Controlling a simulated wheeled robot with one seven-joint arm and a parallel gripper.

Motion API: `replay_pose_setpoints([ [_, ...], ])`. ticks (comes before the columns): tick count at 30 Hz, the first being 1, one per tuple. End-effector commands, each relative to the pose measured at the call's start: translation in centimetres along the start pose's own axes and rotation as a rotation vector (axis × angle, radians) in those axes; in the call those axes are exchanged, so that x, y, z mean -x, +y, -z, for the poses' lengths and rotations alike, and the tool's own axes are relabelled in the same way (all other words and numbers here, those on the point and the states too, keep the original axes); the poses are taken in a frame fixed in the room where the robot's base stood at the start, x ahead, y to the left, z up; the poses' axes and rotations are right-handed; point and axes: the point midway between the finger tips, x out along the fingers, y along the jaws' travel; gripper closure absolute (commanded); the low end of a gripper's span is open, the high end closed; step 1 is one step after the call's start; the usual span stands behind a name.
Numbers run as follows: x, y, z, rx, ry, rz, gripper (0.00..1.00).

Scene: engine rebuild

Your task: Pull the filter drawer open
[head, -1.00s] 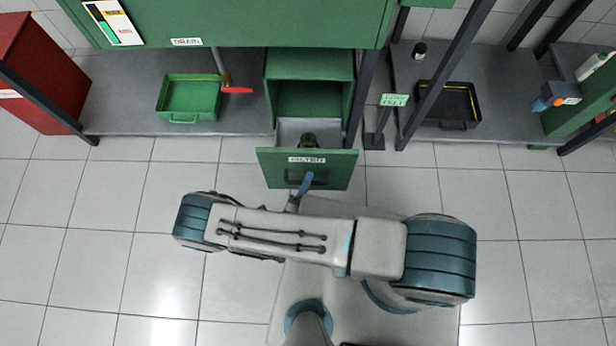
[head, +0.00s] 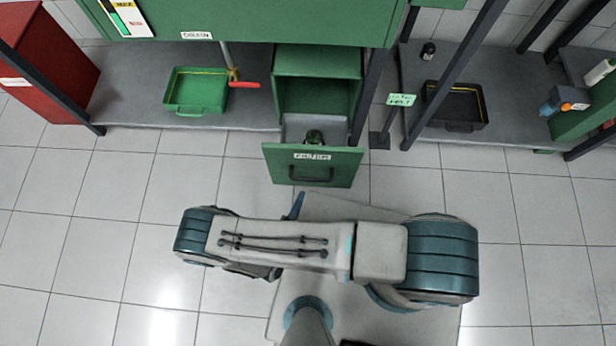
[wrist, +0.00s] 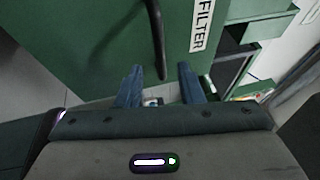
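The green filter drawer (head: 313,168) stands pulled out of its green cabinet in the head view. Its front carries a FILTER label and a dark bar handle (head: 310,174). A dark green object (head: 314,136) sits inside the drawer. In the wrist view the drawer front (wrist: 110,40) fills the upper left, with the handle (wrist: 156,40) ahead of the fingers. My gripper (wrist: 158,88) is open, its two blue fingers apart with nothing between them. In the head view one blue finger (head: 294,206) shows, clear of the handle; the rest is hidden by my arm.
A green tray (head: 197,108) sits left on the grey shelf under a pipe with a red lever (head: 244,85). A black tray (head: 455,122) and a small sign (head: 401,99) stand right. A red cabinet (head: 45,75) is far left. Tiled floor is clear on both sides.

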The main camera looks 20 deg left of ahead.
Motion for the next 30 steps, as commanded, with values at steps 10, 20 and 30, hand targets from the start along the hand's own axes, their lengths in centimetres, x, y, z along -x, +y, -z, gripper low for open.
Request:
replay_pose_setpoints([
  [10,5.8,0.0,0.0,0.000,0.000,-0.001,0.66],
  [20,6.4,0.0,0.0,0.000,0.000,0.000,0.66],
  [30,6.4,0.0,0.0,0.000,0.000,0.000,0.66],
])
